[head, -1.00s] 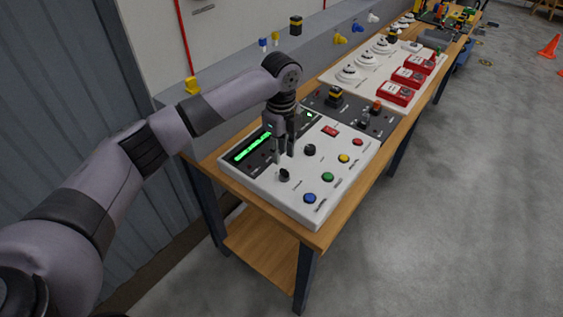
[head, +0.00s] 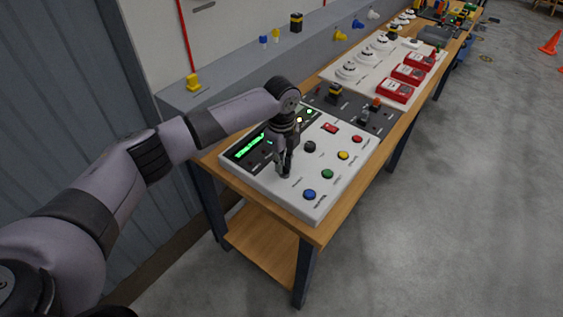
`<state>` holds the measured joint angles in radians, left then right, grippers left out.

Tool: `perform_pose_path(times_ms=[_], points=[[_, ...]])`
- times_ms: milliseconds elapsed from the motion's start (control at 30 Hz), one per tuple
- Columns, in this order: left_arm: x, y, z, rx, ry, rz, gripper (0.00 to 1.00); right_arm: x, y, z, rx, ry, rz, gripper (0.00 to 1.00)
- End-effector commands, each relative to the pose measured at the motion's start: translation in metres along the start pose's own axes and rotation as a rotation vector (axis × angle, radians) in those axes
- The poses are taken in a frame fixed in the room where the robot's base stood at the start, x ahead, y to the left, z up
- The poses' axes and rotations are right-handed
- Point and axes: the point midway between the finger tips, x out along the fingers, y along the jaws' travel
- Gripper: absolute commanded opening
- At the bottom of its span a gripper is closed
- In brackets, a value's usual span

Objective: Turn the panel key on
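The white control panel (head: 262,186) lies on the bench, with a green-lit display (head: 249,146) at its left. The panel key (head: 284,175) is the dark knob near the panel's front left, largely covered by my gripper. My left gripper (head: 285,168) points down at the key, its fingertips close together around it. They seem shut on it; the contact is partly hidden. Small lights (head: 299,120) show beside the display. My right gripper is not in view.
Blue (head: 310,194), green (head: 327,174), yellow (head: 343,155) and red (head: 358,139) buttons line the panel's right side. A black knob (head: 310,147) stands just behind my gripper. A dark switch plate (head: 375,118) lies farther back.

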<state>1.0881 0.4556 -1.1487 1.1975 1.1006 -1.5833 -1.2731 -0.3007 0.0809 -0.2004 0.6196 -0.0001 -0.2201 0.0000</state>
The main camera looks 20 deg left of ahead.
Motion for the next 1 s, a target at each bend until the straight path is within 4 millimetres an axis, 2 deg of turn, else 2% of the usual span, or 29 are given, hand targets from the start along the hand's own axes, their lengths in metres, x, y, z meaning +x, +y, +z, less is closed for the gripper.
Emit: perform_pose_path(times_ms=[100,667,1000], points=[[-0.0003,-0.0001,0.0001,0.0,0.0,0.0,0.0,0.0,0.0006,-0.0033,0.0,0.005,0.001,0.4],[-0.001,-0.0004,0.0001,0.017,0.0,-0.001,0.0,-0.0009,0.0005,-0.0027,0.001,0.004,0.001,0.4],[-0.0021,-0.0029,-0.0002,0.19,0.001,-0.001,0.0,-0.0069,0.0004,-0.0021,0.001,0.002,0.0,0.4]])
